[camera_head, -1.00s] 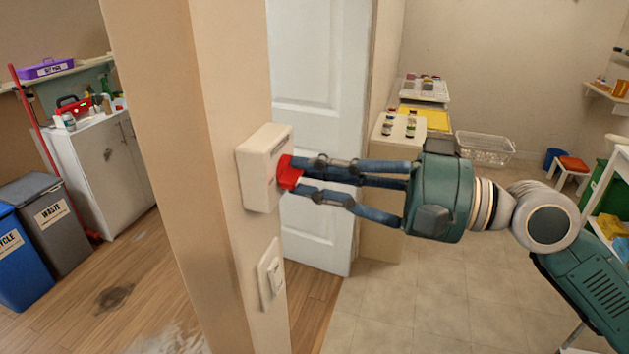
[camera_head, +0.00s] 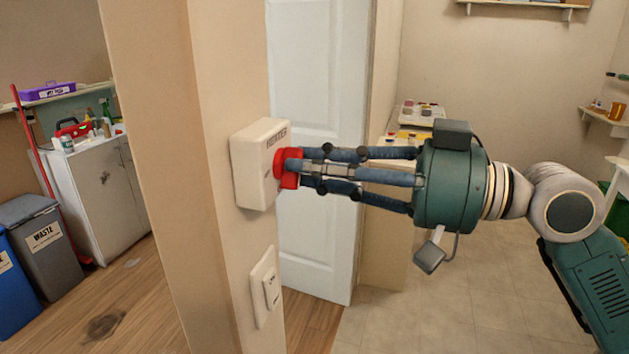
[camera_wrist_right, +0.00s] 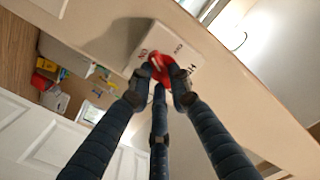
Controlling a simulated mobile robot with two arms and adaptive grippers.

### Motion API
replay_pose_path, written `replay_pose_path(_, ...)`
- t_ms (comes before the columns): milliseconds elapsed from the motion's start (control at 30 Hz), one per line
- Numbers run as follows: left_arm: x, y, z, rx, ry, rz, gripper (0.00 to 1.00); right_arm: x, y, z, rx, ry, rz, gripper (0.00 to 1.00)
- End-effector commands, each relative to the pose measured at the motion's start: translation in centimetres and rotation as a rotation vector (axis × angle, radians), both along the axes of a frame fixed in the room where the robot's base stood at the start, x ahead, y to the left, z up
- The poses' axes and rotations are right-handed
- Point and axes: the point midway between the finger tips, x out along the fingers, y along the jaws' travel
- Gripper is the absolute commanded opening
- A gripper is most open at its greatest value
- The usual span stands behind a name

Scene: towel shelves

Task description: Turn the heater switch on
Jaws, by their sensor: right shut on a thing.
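The heater switch is a white box (camera_head: 252,172) on the end face of a beige wall, with a red knob (camera_head: 289,178) on its front. My right gripper (camera_head: 298,168) comes in from the right, its blue fingers shut on the red knob. In the right wrist view the fingers close around the red knob (camera_wrist_right: 159,66) in front of the white box (camera_wrist_right: 185,48). Part of the lettering shows on the box; the fingers hide part of the knob. My left gripper is not in view.
A light switch plate (camera_head: 265,287) is on the wall below the box. A white door (camera_head: 318,130) stands behind my right gripper. Waste bins (camera_head: 45,248) and a white cabinet (camera_head: 100,195) are at the left, beyond the wall. The tiled floor at the right is clear.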

Motion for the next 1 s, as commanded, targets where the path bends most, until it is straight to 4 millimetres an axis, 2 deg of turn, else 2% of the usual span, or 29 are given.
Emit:
replay_pose_path(100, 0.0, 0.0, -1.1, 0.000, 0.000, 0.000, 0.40, 0.0, 0.0, -0.3, -0.035, -0.100, 0.001, 0.00)
replay_pose_path(500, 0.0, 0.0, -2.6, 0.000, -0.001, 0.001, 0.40, 0.0, 0.1, -0.2, -0.119, -0.352, 0.003, 0.00)
replay_pose_path(1000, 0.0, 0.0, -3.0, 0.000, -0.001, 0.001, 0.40, 0.0, 0.0, 0.0, -0.147, -0.435, 0.002, 0.00)
